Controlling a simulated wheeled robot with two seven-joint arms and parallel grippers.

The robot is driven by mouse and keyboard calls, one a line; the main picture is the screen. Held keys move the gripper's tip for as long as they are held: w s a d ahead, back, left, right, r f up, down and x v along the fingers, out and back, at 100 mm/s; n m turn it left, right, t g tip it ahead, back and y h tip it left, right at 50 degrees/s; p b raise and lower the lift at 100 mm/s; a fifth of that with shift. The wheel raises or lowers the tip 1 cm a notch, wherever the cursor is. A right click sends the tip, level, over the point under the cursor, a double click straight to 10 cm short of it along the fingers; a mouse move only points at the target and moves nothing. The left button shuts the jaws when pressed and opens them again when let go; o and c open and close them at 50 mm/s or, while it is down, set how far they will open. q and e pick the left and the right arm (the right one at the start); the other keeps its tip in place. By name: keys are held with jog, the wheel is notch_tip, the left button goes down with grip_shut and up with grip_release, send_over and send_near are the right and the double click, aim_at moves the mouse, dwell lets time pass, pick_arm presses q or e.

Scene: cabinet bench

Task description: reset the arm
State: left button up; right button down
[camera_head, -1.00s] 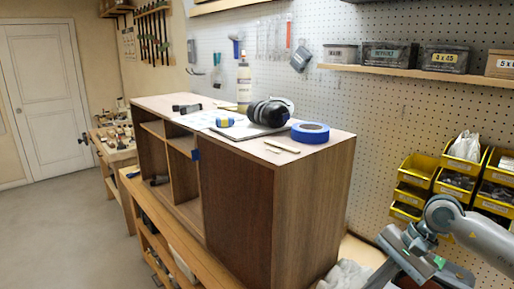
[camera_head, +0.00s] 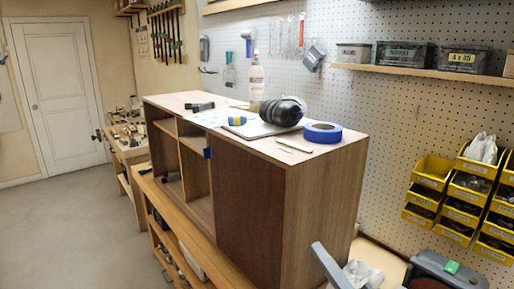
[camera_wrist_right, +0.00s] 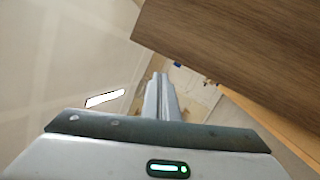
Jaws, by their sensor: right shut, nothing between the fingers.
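My right gripper (camera_head: 320,250) is at the bottom right of the head view, in front of the cabinet's near right corner. Its grey body is cut off by the bottom edge. In the right wrist view its two fingers (camera_wrist_right: 160,85) are together with nothing between them. The wooden cabinet (camera_head: 250,205) stands on a bench, and its dark wood panel (camera_wrist_right: 235,50) fills the upper right of the wrist view, apart from the fingers in the picture. My left arm and gripper are not in view.
On the cabinet top are ear muffs (camera_head: 279,111), blue tape (camera_head: 323,132), a bottle (camera_head: 256,82) and a black tool (camera_head: 200,106). Yellow bins (camera_head: 433,172) hang on the pegboard at right. A pale cloth (camera_head: 360,275) lies beside the cabinet. Floor at left (camera_head: 65,230) is clear.

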jog(key=s+d+f+m+g+h, duration=0.2)
jog(key=s+d+f+m+h, duration=0.15)
jog(key=f+m, duration=0.3)
jog(key=s+d+f+m+g+h, duration=0.25)
jog(key=f+m+h, duration=0.2)
jog(key=f, duration=0.25)
jog(key=s+d+f+m+g+h, duration=0.1)
jog(key=s+d+f+m+h, duration=0.15)
jog(key=f+m, duration=0.4)
jog(key=s+f+m+g, duration=0.3)
jog(key=s+f+g, duration=0.2)
jog(key=s+f, duration=0.5)
jog(key=s+f+m+g, duration=0.4)
jog(key=s+f+g, duration=0.1)
jog(key=s, duration=0.8)
notch_tip(320, 180, down, 33)
jog(key=s+g+b, duration=0.2)
jog(key=b, duration=0.2)
jog(key=s+d+f+b, duration=0.2)
jog(key=s+f, duration=1.5)
jog(key=f, duration=0.2)
jog(key=shift+s+d+f+g+b, duration=0.3)
jog(key=shift+s+d+f+g, duration=0.05)
jog(key=shift+d+g, duration=0.1)
jog(key=shift+n, duration=0.25)
